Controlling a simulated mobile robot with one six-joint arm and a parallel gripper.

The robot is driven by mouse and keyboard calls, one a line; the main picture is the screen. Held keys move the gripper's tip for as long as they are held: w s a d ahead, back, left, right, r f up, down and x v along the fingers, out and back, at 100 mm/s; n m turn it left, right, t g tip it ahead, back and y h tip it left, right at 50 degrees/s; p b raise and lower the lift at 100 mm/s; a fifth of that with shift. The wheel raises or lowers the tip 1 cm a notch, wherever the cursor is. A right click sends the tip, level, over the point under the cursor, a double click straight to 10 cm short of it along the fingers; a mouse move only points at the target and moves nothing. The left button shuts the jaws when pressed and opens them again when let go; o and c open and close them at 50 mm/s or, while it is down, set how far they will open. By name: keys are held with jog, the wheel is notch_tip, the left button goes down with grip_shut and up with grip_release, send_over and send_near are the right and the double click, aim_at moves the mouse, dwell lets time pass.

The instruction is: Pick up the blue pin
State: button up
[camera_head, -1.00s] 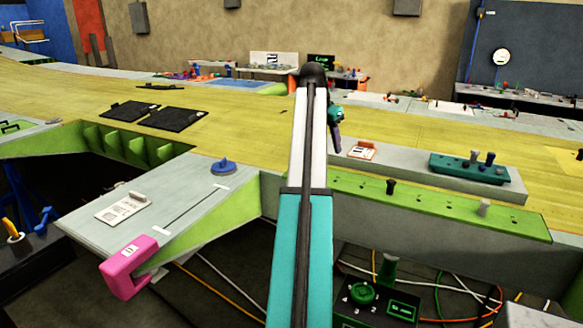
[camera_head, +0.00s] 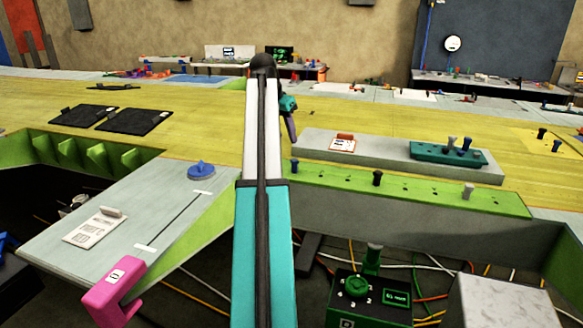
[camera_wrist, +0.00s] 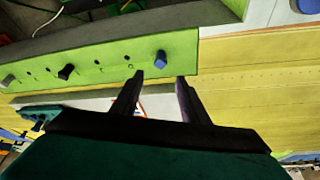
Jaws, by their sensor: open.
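The blue pin (camera_wrist: 160,57) stands in the green strip (camera_wrist: 110,62) in the wrist view, just beyond my fingertips and lined up with the gap between them. My gripper (camera_wrist: 160,78) is open and empty. In the head view the blue pin (camera_head: 294,165) shows as a small dark-blue shape at the strip's left end, just right of my arm. My gripper (camera_head: 290,125) hangs above that end, partly hidden by my arm.
The strip also holds a black pin (camera_head: 377,178) and a grey pin (camera_head: 468,191). Behind it, a teal block (camera_head: 449,154) with several pins and a small card (camera_head: 343,143) lie on a grey ledge. A blue disc (camera_head: 201,171) and a pink clamp (camera_head: 115,293) are left.

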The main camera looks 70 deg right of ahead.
jog(key=shift+w, duration=0.15)
jog(key=p, duration=0.2)
send_near(293, 160)
jog(key=shift+a+x, duration=0.15)
jog(key=shift+x, duration=1.05)
jog(key=shift+a+x, duration=0.15)
jog(key=shift+x, duration=1.05)
jog(key=shift+d+f, duration=0.1)
jog(key=shift+f, duration=0.1)
jog(key=shift+p+x, duration=1.05)
jog(key=shift+x, duration=1.4)
jog(key=shift+d, duration=0.1)
jog(key=c, duration=0.9)
